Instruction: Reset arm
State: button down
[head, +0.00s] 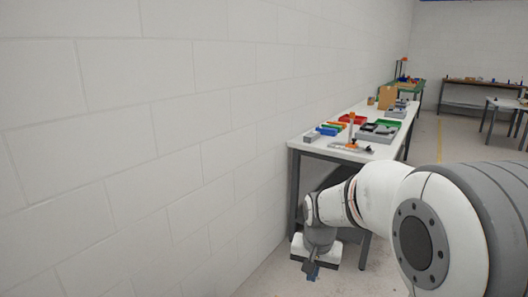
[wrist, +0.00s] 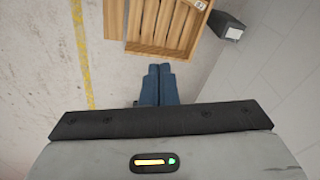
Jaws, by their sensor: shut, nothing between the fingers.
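My gripper (head: 312,272) hangs low at the end of my arm in the head view, pointing down beside the near end of the white table and below its top. In the wrist view, the blue fingers of my gripper (wrist: 159,70) are together with nothing between them. Below them is the pale concrete floor.
The white table (head: 313,148) holds coloured bins (head: 352,119) and tools, along the block wall (head: 130,130). In the wrist view, a wooden crate (wrist: 190,50) lies ahead of the fingers, with a dark box (wrist: 228,25) beside it. A yellow floor line (wrist: 80,50) runs at left.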

jog(key=s+d+r+n+t+p, duration=0.1)
jog(key=s+d+r+n+p, duration=0.2)
jog(key=s+r+p, duration=0.7)
jog(key=s+r, duration=0.5)
jog(key=s, duration=0.4)
jog(key=shift+r+n, duration=0.3)
jog(key=shift+r, duration=0.1)
